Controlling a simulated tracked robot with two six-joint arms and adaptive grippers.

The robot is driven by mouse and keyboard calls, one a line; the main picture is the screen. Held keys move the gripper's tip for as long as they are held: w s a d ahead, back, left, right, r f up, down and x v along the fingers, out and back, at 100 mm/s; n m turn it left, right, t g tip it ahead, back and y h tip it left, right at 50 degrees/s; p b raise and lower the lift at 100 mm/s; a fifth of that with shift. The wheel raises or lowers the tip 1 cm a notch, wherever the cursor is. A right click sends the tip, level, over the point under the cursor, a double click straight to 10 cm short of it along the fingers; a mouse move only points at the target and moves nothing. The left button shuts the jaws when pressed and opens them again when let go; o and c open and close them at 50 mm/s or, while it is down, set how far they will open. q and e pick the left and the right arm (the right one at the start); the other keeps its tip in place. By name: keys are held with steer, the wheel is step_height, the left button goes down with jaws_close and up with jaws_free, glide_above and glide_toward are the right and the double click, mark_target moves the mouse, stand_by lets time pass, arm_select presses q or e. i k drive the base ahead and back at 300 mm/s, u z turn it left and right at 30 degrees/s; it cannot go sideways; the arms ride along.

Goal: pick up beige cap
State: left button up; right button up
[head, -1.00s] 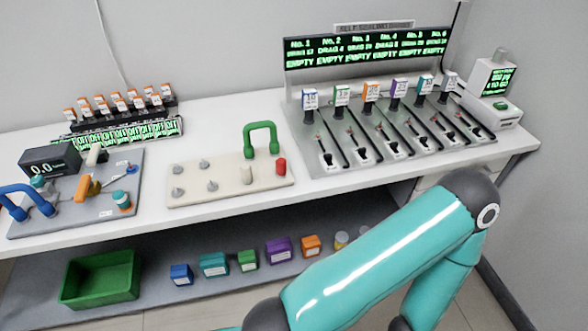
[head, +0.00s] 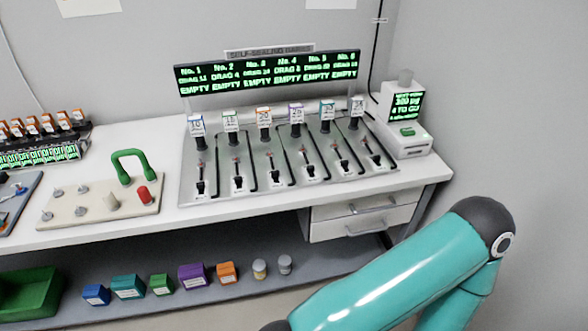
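A short beige, cap-like cylinder (head: 112,201) stands upright on the cream board (head: 75,222) at the left of the bench, just left of a red cylinder (head: 143,194). On the lower shelf two small jars, one with a yellowish body (head: 259,268) and one greyer (head: 285,264), stand side by side; their lid colours are hard to tell. I cannot tell for certain which piece is the beige cap. Neither of my grippers shows; only a teal link of my arm crosses the lower right.
A green handle (head: 133,165) and several grey knobs share the cream board. Several coloured boxes and a green bin (head: 28,296) lie on the lower shelf (head: 200,308). A dispenser rack (head: 285,160), a display unit (head: 405,118) and drawers (head: 362,216) are at the right.

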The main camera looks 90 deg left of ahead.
mark_target(110, 201)
steer(key=z, duration=0.3)
steer(key=i, duration=0.65)
steer(key=u, duration=1.4)
steer(key=i, duration=0.15)
steer(key=u, duration=2)
steer(key=i, duration=0.3)
steer(key=u, duration=1.8)
steer(key=k, duration=0.6)
steer(key=u, duration=0.5)
steer(key=i, duration=1.65)
steer(key=z, duration=0.5)
